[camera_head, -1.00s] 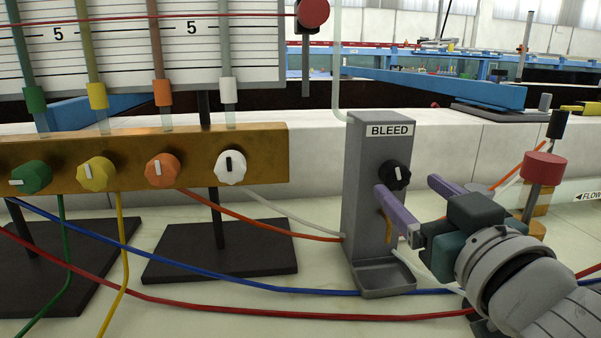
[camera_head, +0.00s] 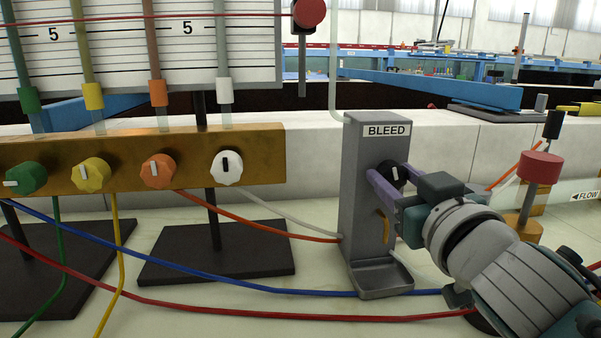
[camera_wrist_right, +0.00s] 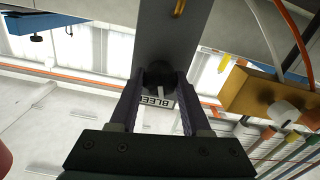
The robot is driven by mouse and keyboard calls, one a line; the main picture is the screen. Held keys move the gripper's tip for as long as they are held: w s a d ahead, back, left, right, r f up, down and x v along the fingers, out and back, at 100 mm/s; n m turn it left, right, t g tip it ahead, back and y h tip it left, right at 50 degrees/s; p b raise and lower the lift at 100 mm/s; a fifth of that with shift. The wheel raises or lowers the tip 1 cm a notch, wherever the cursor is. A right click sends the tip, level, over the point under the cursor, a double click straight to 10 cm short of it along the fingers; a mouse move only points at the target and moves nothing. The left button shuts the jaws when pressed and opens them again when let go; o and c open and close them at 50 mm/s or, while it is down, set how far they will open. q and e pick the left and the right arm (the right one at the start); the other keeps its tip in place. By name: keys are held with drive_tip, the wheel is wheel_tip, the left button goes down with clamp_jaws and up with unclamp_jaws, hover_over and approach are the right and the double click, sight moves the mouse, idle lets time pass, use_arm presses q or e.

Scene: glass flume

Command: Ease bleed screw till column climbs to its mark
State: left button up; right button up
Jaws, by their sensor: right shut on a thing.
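The bleed screw is a black knob (camera_head: 394,174) with a white pointer line, on the front of a grey post (camera_head: 361,220) labelled BLEED. My right gripper (camera_head: 388,180) has its purple fingers on either side of the knob, shut on it. In the right wrist view the knob (camera_wrist_right: 159,76) sits between the two fingertips (camera_wrist_right: 158,85). Several coloured tubes, including a white-collared one (camera_head: 224,85), rise in front of a lined scale board (camera_head: 255,45) with 5 marks. The liquid level in them is not clear to me. My left gripper is not in view.
A brass manifold (camera_head: 120,185) with green, yellow, orange and white knobs stands left of the post. Red, blue and other hoses cross the bench. A red-capped fitting (camera_head: 541,168) stands right of my arm. A small tray (camera_head: 382,280) juts from the post's foot.

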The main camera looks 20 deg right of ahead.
clamp_jaws()
drive_tip(key=m+p, duration=0.1)
drive_tip(key=m, duration=0.3)
drive_tip(key=shift+p, duration=0.3)
drive_tip(key=o, duration=0.6)
unclamp_jaws()
drive_tip(key=shift+o, duration=0.2)
drive_tip(key=p+v, duration=0.1)
drive_tip(key=v, duration=0.9)
